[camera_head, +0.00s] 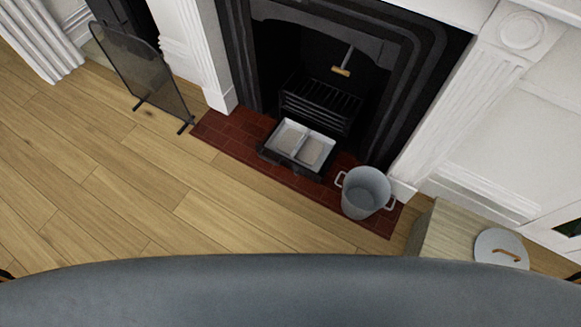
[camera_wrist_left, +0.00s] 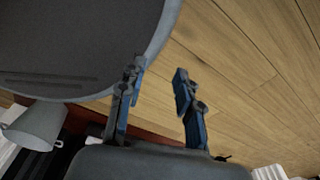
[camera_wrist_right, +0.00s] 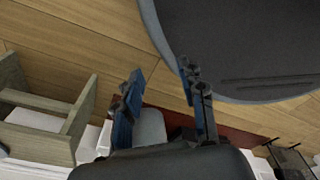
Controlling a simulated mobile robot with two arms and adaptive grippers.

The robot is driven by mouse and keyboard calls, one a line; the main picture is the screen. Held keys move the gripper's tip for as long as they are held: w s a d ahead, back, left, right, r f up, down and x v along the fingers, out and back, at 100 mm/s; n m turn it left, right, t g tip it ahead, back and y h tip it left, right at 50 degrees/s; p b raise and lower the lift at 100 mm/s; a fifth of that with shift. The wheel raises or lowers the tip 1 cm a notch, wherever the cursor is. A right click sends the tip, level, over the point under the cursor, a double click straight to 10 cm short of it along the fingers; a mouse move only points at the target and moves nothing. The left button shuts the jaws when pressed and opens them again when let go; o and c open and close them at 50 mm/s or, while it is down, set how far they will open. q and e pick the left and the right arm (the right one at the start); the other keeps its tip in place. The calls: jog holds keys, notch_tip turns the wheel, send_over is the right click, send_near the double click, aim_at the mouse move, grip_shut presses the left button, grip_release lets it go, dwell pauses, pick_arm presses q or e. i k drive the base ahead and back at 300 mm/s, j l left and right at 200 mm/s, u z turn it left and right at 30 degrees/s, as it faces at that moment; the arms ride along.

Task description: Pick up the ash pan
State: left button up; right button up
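The ash pan (camera_head: 278,137) is a pale metal tray with a divider across it and greyish-brown ash inside. It sits in a dark frame in front of the black grate, on the red brick hearth. My left gripper (camera_wrist_left: 158,85) is open and empty in the left wrist view, above the wooden floor. My right gripper (camera_wrist_right: 160,80) is open and empty in the right wrist view. The head view does not show either gripper's fingers, and both are apart from the pan.
A grey two-handled bucket (camera_head: 364,194) stands right of the pan on the hearth (camera_head: 225,129). A round lid (camera_head: 490,243) lies on a wooden stand (camera_head: 442,230) at right. A fire screen (camera_head: 140,72) stands at left. The grate (camera_head: 318,103) is behind. The floor in front is clear.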

aim_at(307, 148)
jog(key=z, duration=0.95)
jog(key=i+j+u, duration=0.1)
jog(key=j, duration=0.3)
jog(key=i+j+u, duration=0.1)
jog(key=i+j, duration=0.25)
jog(key=i+j+u, duration=0.1)
jog(key=i+j, duration=0.15)
jog(key=j, duration=0.15)
